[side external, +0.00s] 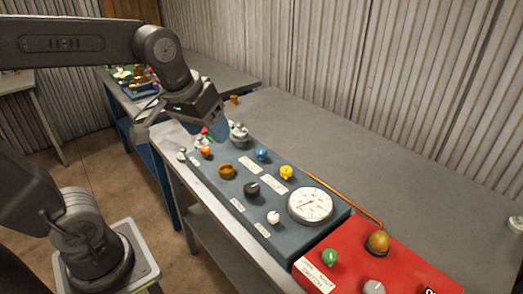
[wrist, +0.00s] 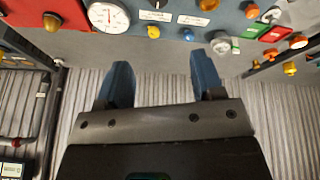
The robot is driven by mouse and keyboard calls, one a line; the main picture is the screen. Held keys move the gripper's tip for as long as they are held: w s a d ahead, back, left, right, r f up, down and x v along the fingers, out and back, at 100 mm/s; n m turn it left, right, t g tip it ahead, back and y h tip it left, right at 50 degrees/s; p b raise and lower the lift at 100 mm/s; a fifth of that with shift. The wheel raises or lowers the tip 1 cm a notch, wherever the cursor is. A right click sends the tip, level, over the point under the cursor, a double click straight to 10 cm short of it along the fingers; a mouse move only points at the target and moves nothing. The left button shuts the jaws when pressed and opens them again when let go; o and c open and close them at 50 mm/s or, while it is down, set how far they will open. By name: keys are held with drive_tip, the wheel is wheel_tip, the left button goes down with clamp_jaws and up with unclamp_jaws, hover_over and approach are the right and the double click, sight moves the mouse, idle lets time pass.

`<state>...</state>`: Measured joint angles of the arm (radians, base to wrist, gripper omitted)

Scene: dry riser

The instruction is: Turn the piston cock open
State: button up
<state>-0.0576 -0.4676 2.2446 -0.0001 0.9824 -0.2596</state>
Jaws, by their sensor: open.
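No label reads clearly enough to tell which control is the piston cock. The blue-grey panel (side external: 215,190) carries a yellow knob (side external: 286,172), a blue knob (side external: 262,154), a black knob (side external: 251,188), a white knob (side external: 273,217) and a silver fitting (side external: 239,132). The wrist view shows the yellow knob (wrist: 153,31), the blue knob (wrist: 188,34) and the silver fitting (wrist: 222,42) beyond my fingertips. My gripper (wrist: 162,75) is open with nothing between its blue fingers. In the side view it hangs over the panel's far left end, near the silver fitting.
A white dial gauge (side external: 310,205) sits on the panel. A copper pipe (side external: 345,196) runs to a brass dome (side external: 378,241) on a red panel with a green knob (side external: 329,257). The grey bench top (side external: 400,190) behind is mostly clear, with a corrugated wall beyond.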

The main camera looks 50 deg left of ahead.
drive_tip(key=w+a+f+n+g, duration=0.1)
drive_tip(key=w+a+n, duration=0.2)
drive_tip(key=w, duration=0.4)
drive_tip(key=w+a+n+g, duration=0.1)
drive_tip(key=w+a+n, duration=0.1)
drive_tip(key=w+n, duration=0.3)
drive_tip(key=n+g, duration=0.2)
drive_tip(key=n, duration=0.3)
hover_over(261, 151)
wheel_tip(261, 151, down, 7)
wheel_tip(261, 151, down, 13)
drive_tip(key=shift+d+f, duration=0.1)
drive_tip(key=shift+f, duration=0.05)
drive_tip(key=c, duration=0.9)
